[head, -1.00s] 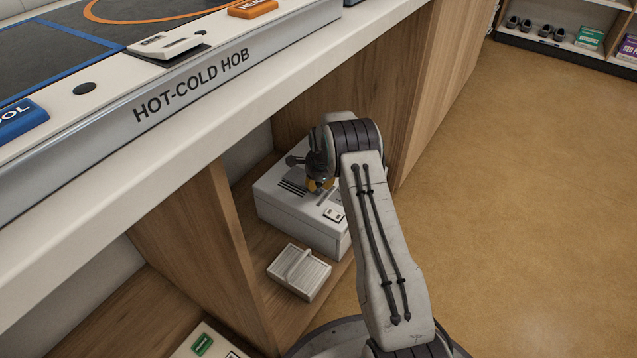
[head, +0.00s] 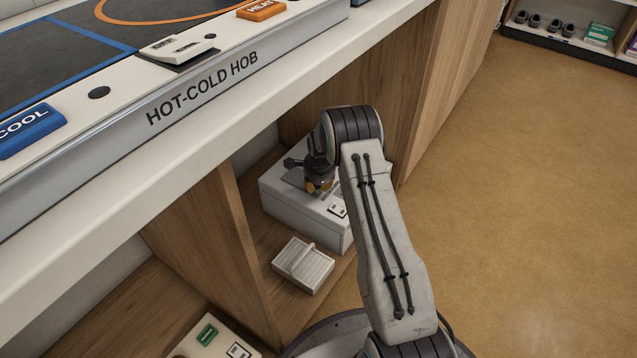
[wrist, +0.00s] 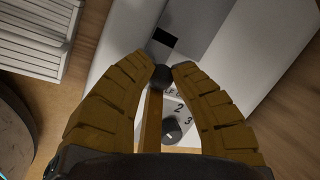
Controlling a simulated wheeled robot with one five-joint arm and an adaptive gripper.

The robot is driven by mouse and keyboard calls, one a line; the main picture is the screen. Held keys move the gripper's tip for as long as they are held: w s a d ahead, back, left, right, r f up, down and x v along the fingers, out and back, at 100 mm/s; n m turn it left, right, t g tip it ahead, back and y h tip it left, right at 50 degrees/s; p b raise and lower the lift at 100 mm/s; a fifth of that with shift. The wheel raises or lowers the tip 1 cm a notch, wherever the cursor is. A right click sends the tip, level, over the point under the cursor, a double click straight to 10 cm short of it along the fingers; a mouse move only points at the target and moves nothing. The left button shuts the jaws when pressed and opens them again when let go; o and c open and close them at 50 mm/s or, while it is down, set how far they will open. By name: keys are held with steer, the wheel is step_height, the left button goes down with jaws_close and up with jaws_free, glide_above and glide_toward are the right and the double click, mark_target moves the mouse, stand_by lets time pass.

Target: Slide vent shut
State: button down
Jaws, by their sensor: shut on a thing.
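A white box (head: 295,212) stands on the lower shelf under the hob counter. A grey sliding plate (wrist: 196,28) lies on its top, with a small black opening (wrist: 163,38) beside it in the wrist view. My gripper (wrist: 165,73) has its yellow fingers shut on a small dark knob (wrist: 163,80). In the head view my gripper (head: 318,187) is over the box top, partly hidden by my arm. The grey plate also shows there, left of my fingers (head: 297,178).
A dial (wrist: 172,130) with numbers is on the box near my fingers. A ribbed white block (head: 303,264) sits on the shelf in front of the box. The counter edge (head: 250,92) overhangs the shelf, and wooden panels (head: 220,225) flank it.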

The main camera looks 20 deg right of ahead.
steer(key=c, duration=1.1)
jaws_free()
steer(key=shift+a, duration=0.25)
steer(key=shift+o, duration=0.2)
steer(key=v, duration=0.7)
steer(key=shift+r, duration=0.25)
steer(key=shift+s, duration=0.1)
